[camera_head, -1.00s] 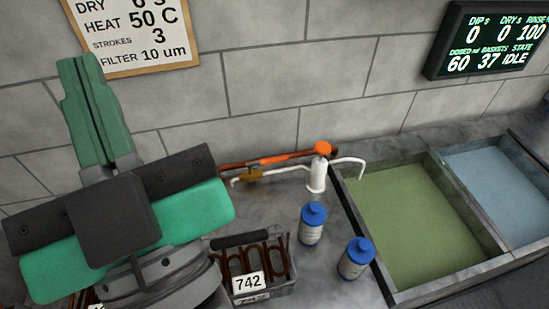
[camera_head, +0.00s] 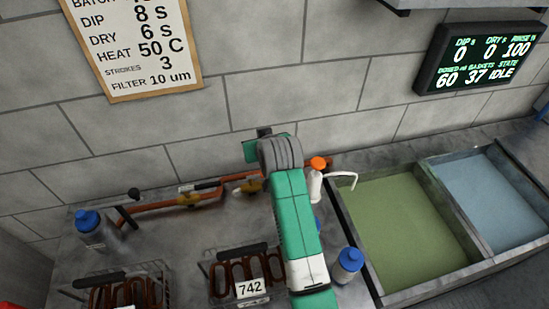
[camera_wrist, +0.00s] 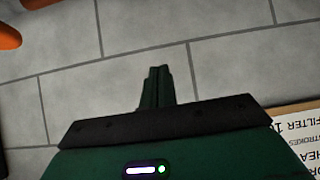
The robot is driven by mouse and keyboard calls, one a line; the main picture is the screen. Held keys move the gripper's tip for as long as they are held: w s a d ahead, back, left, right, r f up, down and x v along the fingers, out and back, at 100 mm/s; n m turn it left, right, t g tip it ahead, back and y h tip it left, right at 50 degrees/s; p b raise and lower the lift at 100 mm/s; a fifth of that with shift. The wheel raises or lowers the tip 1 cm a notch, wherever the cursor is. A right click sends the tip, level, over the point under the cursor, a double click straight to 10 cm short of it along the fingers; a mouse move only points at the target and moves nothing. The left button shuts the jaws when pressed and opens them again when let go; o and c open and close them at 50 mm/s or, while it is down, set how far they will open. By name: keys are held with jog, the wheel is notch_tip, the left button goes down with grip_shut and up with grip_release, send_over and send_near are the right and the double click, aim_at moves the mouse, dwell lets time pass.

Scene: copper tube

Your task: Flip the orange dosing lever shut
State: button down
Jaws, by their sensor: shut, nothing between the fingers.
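The orange dosing lever (camera_head: 251,187) lies along the copper pipe at the wall, beside a brass valve. My arm covers its right part in the head view. Two rounded orange shapes show at the top left of the wrist view; I cannot tell which is the lever. My gripper (camera_wrist: 157,73) is shut and empty, its fingers together and pointing at the wall. In the head view it is mostly hidden behind my grey wrist, above the pipe. It appears apart from the lever.
A white pump bottle with an orange top (camera_head: 316,184) stands right of my arm. Blue-capped bottles (camera_head: 348,265) and wire baskets (camera_head: 222,289) holding copper tubes stand on the bench. A green bath (camera_head: 400,230) lies to the right, with a blue bath (camera_head: 497,195) beyond.

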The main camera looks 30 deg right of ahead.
jog(key=s+d+f+g, duration=0.1)
jog(key=s+d+f, duration=0.1)
jog(key=f, duration=0.3)
jog(key=shift+d+m+g, duration=0.3)
jog(key=shift+d+g, duration=0.1)
jog(key=shift+d, duration=0.4)
jog(key=shift+w+d+f+b, duration=0.1)
jog(key=shift+w+f+b, duration=0.35)
jog(key=shift+f+b, duration=0.75)
jog(key=shift+w+d+f+b, duration=0.15)
jog(key=shift+w+f+b, duration=0.35)
jog(key=shift+f+b, duration=0.75)
jog(key=shift+w+d+f+b, duration=0.1)
jog(key=shift+w+f+b, duration=0.5)
jog(key=shift+f, duration=1)
jog(key=shift+s, duration=0.15)
jog(key=shift+s+d, duration=0.1)
